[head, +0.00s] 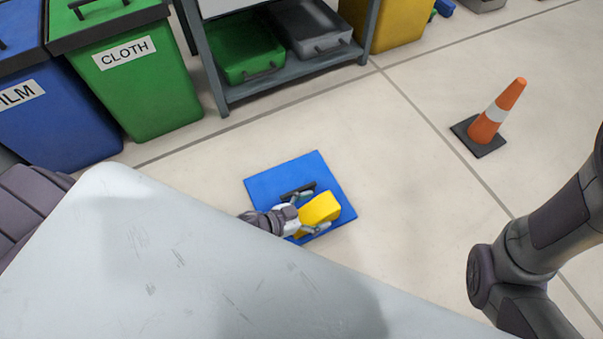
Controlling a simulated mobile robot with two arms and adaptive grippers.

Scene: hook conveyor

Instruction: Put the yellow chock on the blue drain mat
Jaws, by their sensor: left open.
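The yellow chock (322,207) appears to rest on the blue drain mat (275,184), over its lower right part. The mat lies flat on the floor beyond the pale surface in front of me. My left gripper (308,209) is open over the mat, with one finger on each side of the chock's near end. I cannot tell whether a finger touches the chock. The gripper and the pale surface's edge hide part of the mat. My right arm shows at the right edge, but its gripper is out of view.
The pale surface (180,265) fills the lower left. A green CLOTH bin (150,95) and a blue bin (60,125) stand at upper left, beside a grey rack (290,85) with trays. An orange cone (497,115) stands at upper right. Floor right of the mat is clear.

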